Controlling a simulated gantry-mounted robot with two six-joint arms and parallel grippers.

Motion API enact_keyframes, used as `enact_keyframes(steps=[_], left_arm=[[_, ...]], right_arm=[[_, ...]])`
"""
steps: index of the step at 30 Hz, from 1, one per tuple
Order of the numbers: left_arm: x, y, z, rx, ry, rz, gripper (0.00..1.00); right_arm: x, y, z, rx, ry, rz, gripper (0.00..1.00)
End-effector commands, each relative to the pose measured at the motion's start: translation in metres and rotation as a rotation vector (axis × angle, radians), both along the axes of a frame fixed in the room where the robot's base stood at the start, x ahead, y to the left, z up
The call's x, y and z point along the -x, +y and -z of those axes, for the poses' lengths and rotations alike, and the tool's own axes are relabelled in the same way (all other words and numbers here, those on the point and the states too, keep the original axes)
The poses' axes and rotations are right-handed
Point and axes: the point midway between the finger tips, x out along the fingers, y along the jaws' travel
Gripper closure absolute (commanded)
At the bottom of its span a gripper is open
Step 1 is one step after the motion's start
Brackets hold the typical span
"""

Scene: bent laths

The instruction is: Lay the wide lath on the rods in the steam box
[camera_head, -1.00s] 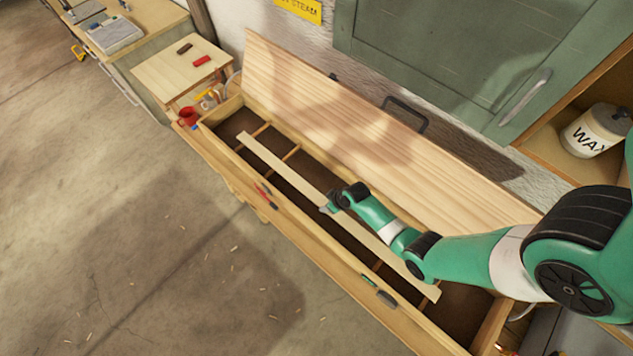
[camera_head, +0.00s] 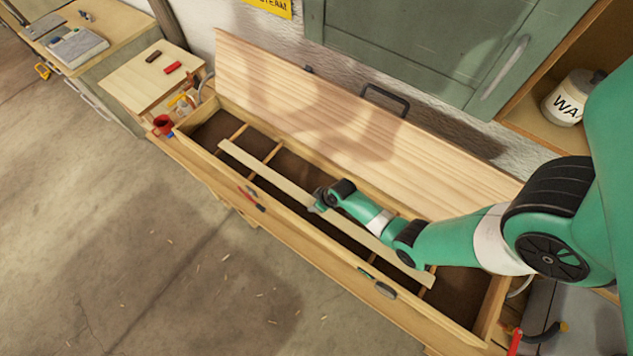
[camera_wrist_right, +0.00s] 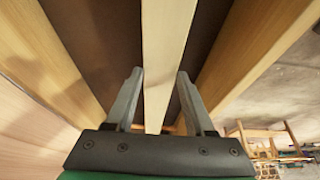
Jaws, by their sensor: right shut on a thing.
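The wide lath (camera_head: 270,177) is a long pale strip. In the head view it runs lengthwise inside the open steam box (camera_head: 300,232), roughly parallel to its long walls. Thin rods (camera_head: 272,152) cross the box under the lath. I cannot tell whether the lath touches them. My right gripper (camera_head: 318,206) is shut on the lath near its middle, reaching in from the right. In the right wrist view the lath (camera_wrist_right: 168,45) passes between the fingers of the gripper (camera_wrist_right: 160,73), with the box walls on both sides. My left gripper is not in view.
The raised wooden lid (camera_head: 330,120) with a black handle (camera_head: 385,99) leans back along the box's far side. A red cup (camera_head: 162,124) stands by the box's left end. Tools (camera_head: 378,284) sit on the front wall. A wax jar (camera_head: 572,98) stands on the shelf at right.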

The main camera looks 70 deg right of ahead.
Motion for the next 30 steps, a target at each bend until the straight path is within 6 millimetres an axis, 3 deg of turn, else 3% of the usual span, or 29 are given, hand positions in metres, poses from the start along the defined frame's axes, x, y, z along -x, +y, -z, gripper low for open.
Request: enact_keyframes(steps=[7,8,13,19,22,30], left_arm=[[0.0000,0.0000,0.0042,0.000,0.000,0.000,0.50],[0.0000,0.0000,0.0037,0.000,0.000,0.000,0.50],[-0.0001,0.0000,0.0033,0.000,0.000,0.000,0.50],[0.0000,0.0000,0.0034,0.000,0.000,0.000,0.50],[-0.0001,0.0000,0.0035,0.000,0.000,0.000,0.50],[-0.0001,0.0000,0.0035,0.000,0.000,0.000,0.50]], right_arm=[[-0.0004,-0.0002,0.0044,0.000,-0.001,0.000,1.00],[-0.0004,-0.0002,0.0037,0.000,-0.001,0.000,0.43],[-0.0003,-0.0002,0.0034,0.000,-0.001,0.000,0.12],[-0.0002,-0.0001,0.0036,0.000,0.000,0.000,0.11],[0.0001,0.0001,0.0038,0.000,0.001,0.000,0.00],[0.0001,0.0000,0.0038,0.000,0.000,0.000,0.00]])
